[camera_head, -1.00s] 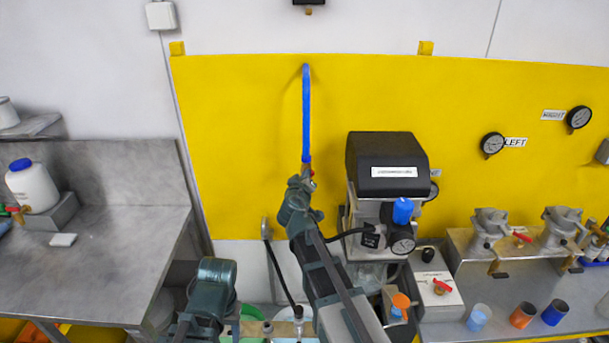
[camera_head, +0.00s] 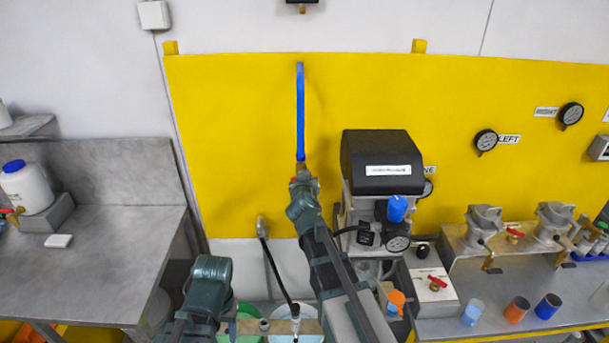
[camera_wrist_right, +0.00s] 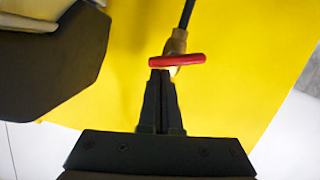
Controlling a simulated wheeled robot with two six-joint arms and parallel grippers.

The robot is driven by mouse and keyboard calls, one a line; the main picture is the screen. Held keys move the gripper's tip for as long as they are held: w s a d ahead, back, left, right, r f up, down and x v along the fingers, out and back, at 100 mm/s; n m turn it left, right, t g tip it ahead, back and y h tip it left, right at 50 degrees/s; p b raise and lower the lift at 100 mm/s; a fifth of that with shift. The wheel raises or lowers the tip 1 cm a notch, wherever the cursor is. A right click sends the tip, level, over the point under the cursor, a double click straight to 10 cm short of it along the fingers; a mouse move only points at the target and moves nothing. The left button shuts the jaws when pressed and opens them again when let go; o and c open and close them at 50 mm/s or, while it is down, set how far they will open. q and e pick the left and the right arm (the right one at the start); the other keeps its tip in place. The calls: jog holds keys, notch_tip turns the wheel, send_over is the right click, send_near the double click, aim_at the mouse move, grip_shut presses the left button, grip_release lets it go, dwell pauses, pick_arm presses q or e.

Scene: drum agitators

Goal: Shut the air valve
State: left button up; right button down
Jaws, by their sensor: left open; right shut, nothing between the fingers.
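The air valve is a brass fitting with a red bar handle (camera_wrist_right: 177,60) at the hose end in the right wrist view. The handle lies across the line of the hose. In the head view the brass fitting (camera_head: 301,168) sits at the bottom of the blue hose (camera_head: 300,110) on the yellow wall. My right gripper (camera_wrist_right: 160,72) is shut and empty, its tips close to the handle's left part; I cannot tell whether they touch. In the head view its wrist hides the fingers. My left gripper (camera_head: 203,305) is low at left, away from the valve; its fingers are not clear.
A black-topped machine (camera_head: 382,165) stands close right of my right arm. A black hose (camera_head: 278,270) hangs below, beside buckets. A grey bench (camera_head: 110,230) is at left. The yellow wall left of the hose is clear.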

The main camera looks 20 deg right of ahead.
jog(key=shift+d+f+m, duration=0.1)
jog(key=shift+d+m, duration=0.05)
jog(key=shift+m, duration=0.25)
jog(key=shift+s+d, duration=0.1)
jog(key=shift+d, duration=0.1)
dwell(2.7)
